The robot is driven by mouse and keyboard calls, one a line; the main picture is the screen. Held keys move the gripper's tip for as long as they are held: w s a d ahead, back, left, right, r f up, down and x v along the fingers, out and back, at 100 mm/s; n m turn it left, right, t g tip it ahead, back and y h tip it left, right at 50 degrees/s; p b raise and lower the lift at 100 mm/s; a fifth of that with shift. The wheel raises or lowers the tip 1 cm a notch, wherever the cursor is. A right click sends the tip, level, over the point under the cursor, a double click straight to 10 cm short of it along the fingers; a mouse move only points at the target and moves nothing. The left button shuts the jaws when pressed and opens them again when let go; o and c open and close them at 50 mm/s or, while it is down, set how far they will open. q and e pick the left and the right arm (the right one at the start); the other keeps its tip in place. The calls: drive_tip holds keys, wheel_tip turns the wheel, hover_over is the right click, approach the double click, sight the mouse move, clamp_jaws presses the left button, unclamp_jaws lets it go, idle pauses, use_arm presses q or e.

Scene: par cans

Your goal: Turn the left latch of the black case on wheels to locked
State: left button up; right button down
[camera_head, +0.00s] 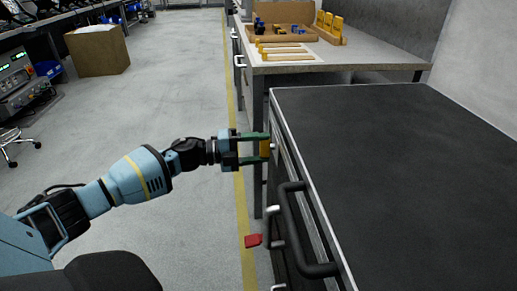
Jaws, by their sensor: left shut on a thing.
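The black case (400,150) fills the right of the view, with a dark flat top and a metal edge. Its front side faces left and is seen at a steep angle. A small yellow latch (265,148) is on that side near the far end; I take it to be the left latch. My left gripper (263,147), with green fingers, is shut on this latch. The fingers partly hide it, so its exact turn is hard to read. A red latch (253,240) sticks out nearer to me on the same side. My right gripper is not in view.
A workbench (375,58) with yellow and blue parts is behind the case. A cardboard box (98,50) stands far left. The grey floor between is clear.

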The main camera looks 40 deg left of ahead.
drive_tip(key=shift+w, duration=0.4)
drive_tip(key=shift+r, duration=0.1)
use_arm(q)
drive_tip(key=o, duration=1)
drive_tip(key=p+v, duration=0.1)
drive_tip(key=v, duration=0.6)
drive_tip(key=shift+s+a, duration=0.25)
drive_tip(key=shift+s, duration=0.05)
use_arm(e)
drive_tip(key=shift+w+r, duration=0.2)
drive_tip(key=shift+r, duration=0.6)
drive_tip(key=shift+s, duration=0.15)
